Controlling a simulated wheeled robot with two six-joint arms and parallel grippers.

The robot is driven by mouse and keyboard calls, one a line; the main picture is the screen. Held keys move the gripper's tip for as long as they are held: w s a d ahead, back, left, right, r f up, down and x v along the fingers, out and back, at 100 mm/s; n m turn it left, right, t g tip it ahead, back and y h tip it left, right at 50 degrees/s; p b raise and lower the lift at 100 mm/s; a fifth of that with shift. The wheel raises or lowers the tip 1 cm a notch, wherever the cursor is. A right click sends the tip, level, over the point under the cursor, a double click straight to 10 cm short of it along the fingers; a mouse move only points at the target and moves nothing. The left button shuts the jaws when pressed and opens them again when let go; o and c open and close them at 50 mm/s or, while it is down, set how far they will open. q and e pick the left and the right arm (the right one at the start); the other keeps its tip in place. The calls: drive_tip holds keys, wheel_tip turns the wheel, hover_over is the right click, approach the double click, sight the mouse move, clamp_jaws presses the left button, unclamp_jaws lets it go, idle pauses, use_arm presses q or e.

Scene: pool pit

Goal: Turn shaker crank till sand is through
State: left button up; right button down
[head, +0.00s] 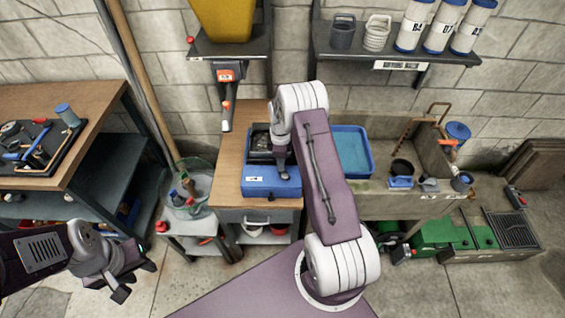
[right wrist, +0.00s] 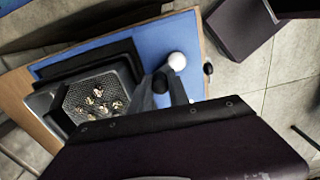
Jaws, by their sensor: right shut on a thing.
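The shaker is a blue box (head: 262,188) on a wooden-topped bench, with a black sieve (head: 260,143) at its back. In the right wrist view, several pale tan lumps (right wrist: 97,97) lie on the sieve's dark mesh (right wrist: 78,98); I see no loose sand layer there. My right gripper (head: 284,172) is down at the shaker's right side, shut on the crank, whose white round knob (right wrist: 177,61) shows beside the dark fingers in the right wrist view. The crank's arm is mostly hidden. My left gripper (head: 136,281) is open and empty, low at the left over the floor.
A blue tray (head: 366,165) sits in the stone trough right of the shaker. A yellow hopper (head: 222,18) is on the shelf above. A workbench (head: 103,97) with tools stands left, and a stand with a glass jar (head: 197,184) is between the benches.

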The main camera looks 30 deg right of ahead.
drive_tip(key=shift+a+n, duration=0.15)
drive_tip(key=shift+n, duration=0.35)
drive_tip(key=c, duration=1.3)
unclamp_jaws()
drive_tip(key=shift+o, duration=0.2)
